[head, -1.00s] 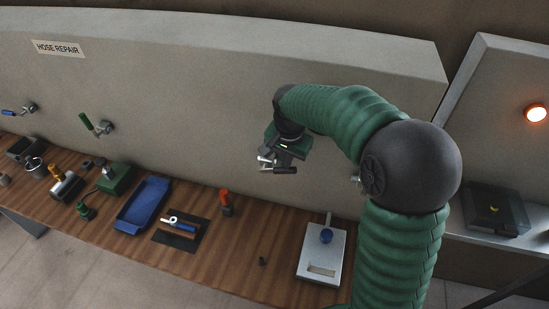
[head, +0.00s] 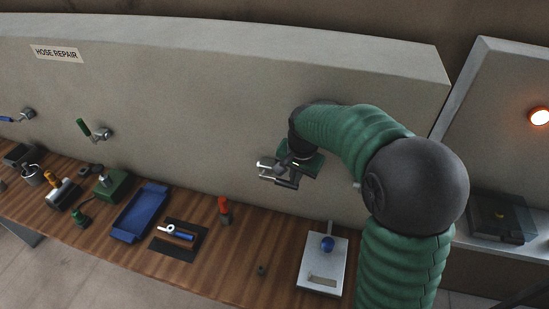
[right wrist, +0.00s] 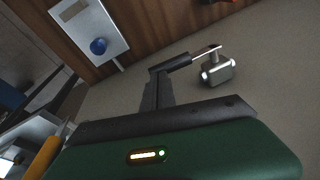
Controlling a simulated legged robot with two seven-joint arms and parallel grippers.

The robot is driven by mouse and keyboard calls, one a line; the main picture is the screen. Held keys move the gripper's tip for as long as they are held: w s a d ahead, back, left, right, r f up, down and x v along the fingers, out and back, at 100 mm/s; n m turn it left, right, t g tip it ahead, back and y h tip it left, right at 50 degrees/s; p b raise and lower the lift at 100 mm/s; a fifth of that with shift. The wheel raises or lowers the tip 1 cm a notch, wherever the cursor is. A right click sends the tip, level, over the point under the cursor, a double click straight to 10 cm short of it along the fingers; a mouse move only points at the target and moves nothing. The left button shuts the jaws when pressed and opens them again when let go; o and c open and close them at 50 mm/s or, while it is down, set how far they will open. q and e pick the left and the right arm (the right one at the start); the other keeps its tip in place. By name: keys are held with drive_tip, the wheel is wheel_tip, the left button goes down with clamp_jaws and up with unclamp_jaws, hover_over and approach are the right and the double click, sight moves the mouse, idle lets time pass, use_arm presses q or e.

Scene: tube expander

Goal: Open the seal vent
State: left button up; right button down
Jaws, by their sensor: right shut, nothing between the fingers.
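A silver wall valve (head: 265,162) with a dark lever handle (head: 288,183) sits on the grey panel beside my right gripper (head: 291,170). I take it for the seal vent; no label is readable on it. In the head view the handle points right and slightly down. In the right wrist view the silver valve body (right wrist: 218,71) is clear, with a silver lever ending in the dark handle (right wrist: 176,63). My right gripper (right wrist: 154,76) is shut, its fingertips close to the handle's end; I cannot tell whether they touch. My left gripper is not in view.
Two more wall valves, green-handled (head: 84,127) and blue-handled (head: 10,118), are to the left. The wooden bench (head: 200,259) below holds a blue tray (head: 141,213), a dark mat (head: 161,246), a red-topped tool (head: 224,207) and a silver box with blue knob (head: 311,278).

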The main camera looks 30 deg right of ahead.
drive_tip(key=r+p, duration=0.2)
drive_tip(key=d+r+p, duration=0.1)
drive_tip(key=r+p, duration=0.1)
drive_tip(key=shift+w+r, duration=0.2)
drive_tip(key=shift+r, duration=0.2)
drive_tip(key=s+r+b, duration=0.2)
drive_tip(key=s+r, duration=0.3)
drive_tip(key=r, duration=0.3)
drive_tip(key=s+a+f+n+b, duration=0.2)
drive_tip(key=a+f+n, duration=0.4)
drive_tip(key=a+f, duration=0.3)
drive_tip(key=s+a+f+n+y+b, duration=0.1)
drive_tip(key=s+a+f+n+b, duration=0.1)
drive_tip(key=s+a+f+n, duration=0.3)
drive_tip(key=a+f+n, duration=0.1)
drive_tip(key=a+f, duration=0.3)
drive_tip(key=f, duration=0.6)
drive_tip(key=shift+s+b, duration=0.25)
drive_tip(key=shift+b, duration=0.05)
drive_tip(key=shift+d+f, duration=0.1)
drive_tip(key=shift+d, duration=0.05)
drive_tip(key=shift+a, duration=0.2)
